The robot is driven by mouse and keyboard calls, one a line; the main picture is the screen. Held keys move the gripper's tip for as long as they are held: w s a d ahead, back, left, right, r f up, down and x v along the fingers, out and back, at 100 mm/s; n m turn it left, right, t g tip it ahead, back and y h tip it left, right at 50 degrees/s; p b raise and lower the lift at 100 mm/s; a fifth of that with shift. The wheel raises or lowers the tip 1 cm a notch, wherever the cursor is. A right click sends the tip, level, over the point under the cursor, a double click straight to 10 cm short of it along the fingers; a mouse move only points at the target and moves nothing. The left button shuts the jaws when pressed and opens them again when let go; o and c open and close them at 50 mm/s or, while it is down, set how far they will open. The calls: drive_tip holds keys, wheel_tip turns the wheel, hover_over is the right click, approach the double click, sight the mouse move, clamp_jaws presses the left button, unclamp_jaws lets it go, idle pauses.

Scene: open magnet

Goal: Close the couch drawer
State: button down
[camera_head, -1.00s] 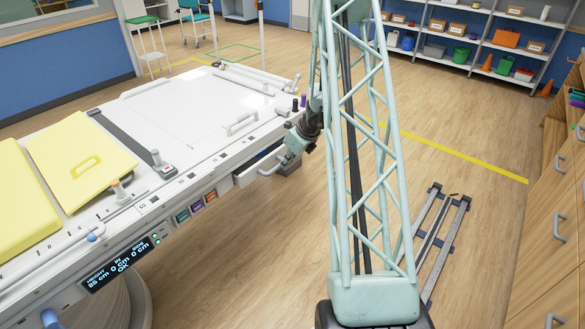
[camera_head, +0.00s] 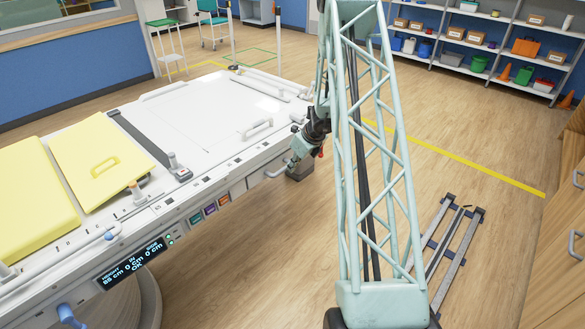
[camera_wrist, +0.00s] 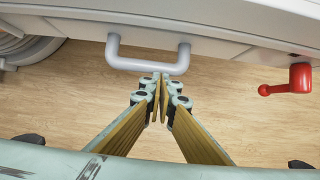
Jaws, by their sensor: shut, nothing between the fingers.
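The couch (camera_head: 225,110) is a long white table with a control panel on its side. Its drawer (camera_head: 262,177) has a pale front that looks about flush with the couch side, with no open top showing. The grey U-shaped drawer handle (camera_head: 279,169) also shows in the wrist view (camera_wrist: 149,66). My gripper (camera_head: 292,168) is at the right end of the handle in the head view. In the wrist view my gripper (camera_wrist: 160,77) has its fingertips together and empty, just at the handle's bar. I cannot tell whether they touch it.
A red lever (camera_wrist: 293,82) sticks out beside the handle. Yellow pads (camera_head: 95,160) lie on the couch. A metal floor frame (camera_head: 452,245) lies at the right, near wooden drawers (camera_head: 560,255). The wood floor around the gripper is clear.

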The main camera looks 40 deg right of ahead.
drive_tip(key=shift+w+r, duration=0.25)
drive_tip(key=shift+w, duration=0.1)
drive_tip(key=s+r, duration=0.7)
drive_tip(key=s, duration=0.2)
drive_tip(key=shift+d+r+b, duration=0.2)
drive_tip(key=shift+r+b, duration=0.15)
drive_tip(key=shift+b, duration=0.1)
drive_tip(key=shift+r, duration=0.1)
idle(0.7)
